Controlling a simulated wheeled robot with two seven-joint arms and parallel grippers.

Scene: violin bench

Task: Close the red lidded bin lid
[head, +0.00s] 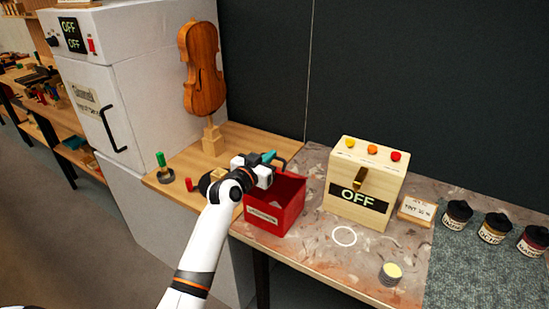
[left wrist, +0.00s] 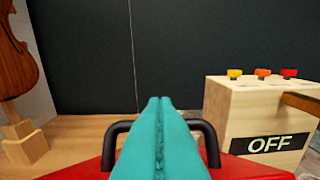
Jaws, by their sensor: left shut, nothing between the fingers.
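The red lidded bin (head: 268,219) stands near the front edge of the bench, with a pale label on its front. Its dark red inside seems to show from above in the head view. A black handle (head: 283,163) shows at its back left, beside my left gripper (head: 268,157). In the left wrist view, the black handle (left wrist: 207,133) arches on either side of my teal fingers (left wrist: 160,103), above a red surface (left wrist: 245,170). The fingers are shut and empty; whether they touch the handle or lid is unclear. The lid's exact angle is partly hidden by the gripper. My right gripper is out of view.
A wooden box marked OFF (head: 364,185) stands close to the right of the bin. A violin (head: 203,68) stands behind on a wooden board. Several jars (head: 491,228) and a small round tin (head: 390,273) are to the right. A dark wall (head: 400,70) closes the back.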

